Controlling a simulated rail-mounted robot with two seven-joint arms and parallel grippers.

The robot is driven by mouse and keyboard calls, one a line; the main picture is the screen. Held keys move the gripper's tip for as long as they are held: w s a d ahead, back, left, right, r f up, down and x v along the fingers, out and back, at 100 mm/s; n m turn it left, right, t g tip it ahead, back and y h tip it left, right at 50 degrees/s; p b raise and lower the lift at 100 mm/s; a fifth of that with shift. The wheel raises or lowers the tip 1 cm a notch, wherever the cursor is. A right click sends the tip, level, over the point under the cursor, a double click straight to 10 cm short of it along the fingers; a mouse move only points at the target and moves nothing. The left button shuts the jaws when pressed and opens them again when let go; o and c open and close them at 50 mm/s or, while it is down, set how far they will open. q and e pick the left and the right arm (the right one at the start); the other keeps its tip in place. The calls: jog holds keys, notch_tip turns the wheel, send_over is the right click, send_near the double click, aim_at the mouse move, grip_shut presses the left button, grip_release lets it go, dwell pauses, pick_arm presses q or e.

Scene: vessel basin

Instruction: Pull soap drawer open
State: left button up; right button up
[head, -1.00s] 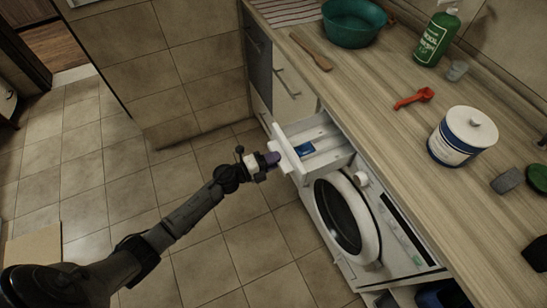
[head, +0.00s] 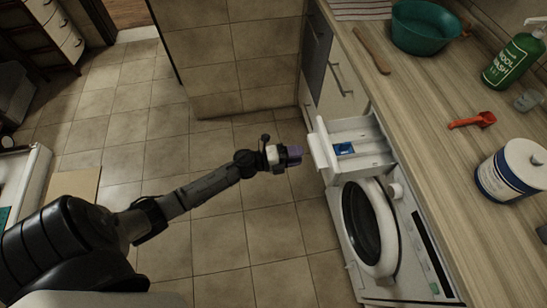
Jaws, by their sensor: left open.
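The white soap drawer (head: 362,131) stands pulled out of the washing machine (head: 388,245), at the machine's upper left. Its front panel (head: 322,151) faces left, and a blue part (head: 343,149) shows inside it. My left gripper (head: 296,155) is open, just left of the drawer front. A small gap shows between them, and the gripper appears empty. The machine's round door (head: 368,229) looks closed. My right gripper is not in view.
The wooden counter (head: 425,120) above the machine holds a green basin (head: 424,27), a wooden spatula (head: 372,50), a red scoop (head: 473,120), a green bottle (head: 512,60) and a white-and-blue canister (head: 510,170). The tiled floor (head: 220,240) around my left arm is clear.

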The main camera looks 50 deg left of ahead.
pick_arm(q)
jog(key=v, duration=0.9)
jog(key=shift+s, duration=0.1)
dwell(0.3)
